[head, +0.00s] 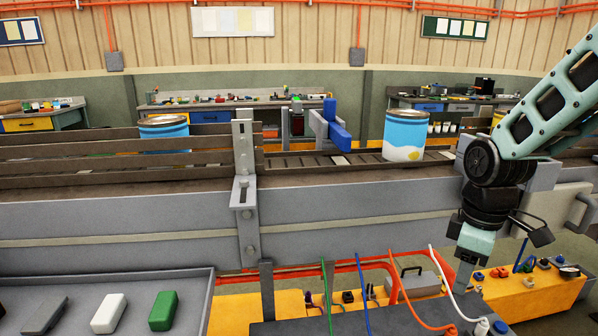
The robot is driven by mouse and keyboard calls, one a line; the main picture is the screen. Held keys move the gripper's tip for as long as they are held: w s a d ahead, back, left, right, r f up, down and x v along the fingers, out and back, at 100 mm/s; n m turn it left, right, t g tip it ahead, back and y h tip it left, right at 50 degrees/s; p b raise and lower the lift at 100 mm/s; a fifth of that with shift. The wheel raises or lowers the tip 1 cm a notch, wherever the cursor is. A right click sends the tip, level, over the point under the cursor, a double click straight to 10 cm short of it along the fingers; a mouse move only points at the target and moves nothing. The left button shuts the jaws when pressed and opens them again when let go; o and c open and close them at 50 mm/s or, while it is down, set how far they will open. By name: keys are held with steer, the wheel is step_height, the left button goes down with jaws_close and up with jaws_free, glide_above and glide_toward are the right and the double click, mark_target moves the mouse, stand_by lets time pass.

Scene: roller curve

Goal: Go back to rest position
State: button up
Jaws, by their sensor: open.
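My gripper (464,280) hangs at the lower right, pointing down in front of the conveyor's grey side. It is open, with nothing seen between its fingers; the fingertips are small and partly lost against the dark box below. My arm comes in from the upper right and bends down at a black joint to the gripper. The gripper is above the right end of the dark box with the coloured cables.
A conveyor (120,225) crosses the view, carrying a blue-and-white can (404,135) and another can (163,126) behind rails. A blue pusher (331,128) stands between them. A grey tray (203,292) holds several blocks. Cables (401,290) rise left of my gripper.

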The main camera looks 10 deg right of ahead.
steer(key=s+a+r+m, duration=0.1)
steer(key=s+a+r, duration=0.1)
steer(key=s+a, duration=1.5)
steer(key=a, duration=0.3)
steer(key=shift+s+m, duration=0.15)
steer(key=shift+m, duration=0.15)
